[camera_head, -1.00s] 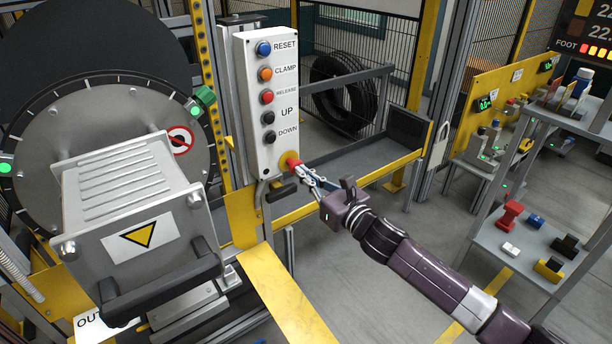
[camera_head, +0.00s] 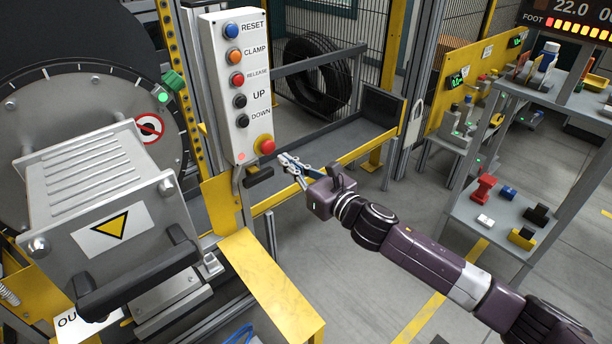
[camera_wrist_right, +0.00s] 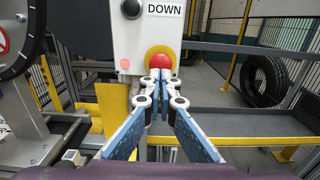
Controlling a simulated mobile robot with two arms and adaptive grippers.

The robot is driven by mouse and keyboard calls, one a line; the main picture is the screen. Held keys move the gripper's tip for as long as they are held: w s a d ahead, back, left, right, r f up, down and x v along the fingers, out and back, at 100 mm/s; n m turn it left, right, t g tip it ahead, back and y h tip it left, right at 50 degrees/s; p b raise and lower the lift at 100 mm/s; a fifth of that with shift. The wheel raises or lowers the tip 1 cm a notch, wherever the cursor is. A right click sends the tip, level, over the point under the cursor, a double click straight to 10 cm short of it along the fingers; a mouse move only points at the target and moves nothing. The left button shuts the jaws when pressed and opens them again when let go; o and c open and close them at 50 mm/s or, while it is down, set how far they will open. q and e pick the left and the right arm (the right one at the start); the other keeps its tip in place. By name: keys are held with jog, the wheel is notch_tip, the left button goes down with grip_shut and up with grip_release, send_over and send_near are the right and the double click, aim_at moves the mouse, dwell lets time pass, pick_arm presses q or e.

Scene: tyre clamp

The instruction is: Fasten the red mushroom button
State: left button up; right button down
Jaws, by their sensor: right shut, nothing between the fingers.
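The red mushroom button (camera_head: 267,146) sits on a yellow base at the lower right of the white control panel (camera_head: 229,95). It also shows at the top middle of the right wrist view (camera_wrist_right: 161,60), behind my fingertips. My right gripper (camera_head: 283,160) is shut and empty. Its tips are just right of and below the button in the head view, with a small gap between them. In the right wrist view the shut tips (camera_wrist_right: 160,76) overlap the button's lower edge. My left gripper is not in view.
The panel carries several buttons above; a small lamp (camera_head: 241,157) glows red beside the mushroom button. A dark handle (camera_head: 259,176) juts out below. A yellow bar (camera_head: 265,275) lies in front. A grey shelf (camera_head: 505,225) stands right, with open floor between.

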jog(key=v, duration=0.7)
jog(key=shift+s+d, duration=0.1)
